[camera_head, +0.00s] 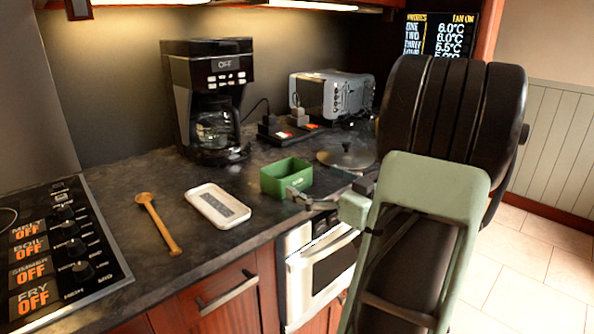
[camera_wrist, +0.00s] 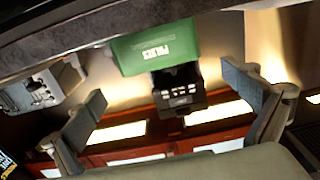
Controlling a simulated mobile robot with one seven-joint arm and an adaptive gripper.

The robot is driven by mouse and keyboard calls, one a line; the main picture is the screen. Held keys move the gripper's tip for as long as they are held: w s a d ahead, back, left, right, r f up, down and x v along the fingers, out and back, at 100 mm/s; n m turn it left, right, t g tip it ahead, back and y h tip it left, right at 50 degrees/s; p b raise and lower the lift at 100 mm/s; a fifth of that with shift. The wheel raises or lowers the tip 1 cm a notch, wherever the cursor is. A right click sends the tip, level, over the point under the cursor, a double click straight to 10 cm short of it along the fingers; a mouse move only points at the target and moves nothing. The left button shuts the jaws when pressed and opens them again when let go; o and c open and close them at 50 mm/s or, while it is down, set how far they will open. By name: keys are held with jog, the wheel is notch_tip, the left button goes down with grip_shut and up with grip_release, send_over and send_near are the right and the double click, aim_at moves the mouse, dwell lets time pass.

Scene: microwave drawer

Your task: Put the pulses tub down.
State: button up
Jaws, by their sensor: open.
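The green pulses tub (camera_head: 286,178) stands upright on the dark counter (camera_head: 150,240) near its front edge. In the wrist view the tub (camera_wrist: 155,48) shows upside down at the top middle, its lettering partly readable. My gripper (camera_head: 306,198) is at the tub's front right corner. In the wrist view my gripper (camera_wrist: 162,88) has its two grey fingers spread wide, with nothing between the tips. The tub lies beyond the fingertips, apart from them in that view. In the head view I cannot tell whether a finger touches the tub. The tub's contents are hidden.
A white tray (camera_head: 217,206) and a wooden spoon (camera_head: 157,222) lie left of the tub. A hob (camera_head: 62,250) is further left. A white oven front (camera_head: 318,270) is below the counter edge.

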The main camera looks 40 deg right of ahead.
jog(key=shift+s+d, duration=0.15)
jog(key=shift+s, duration=1.35)
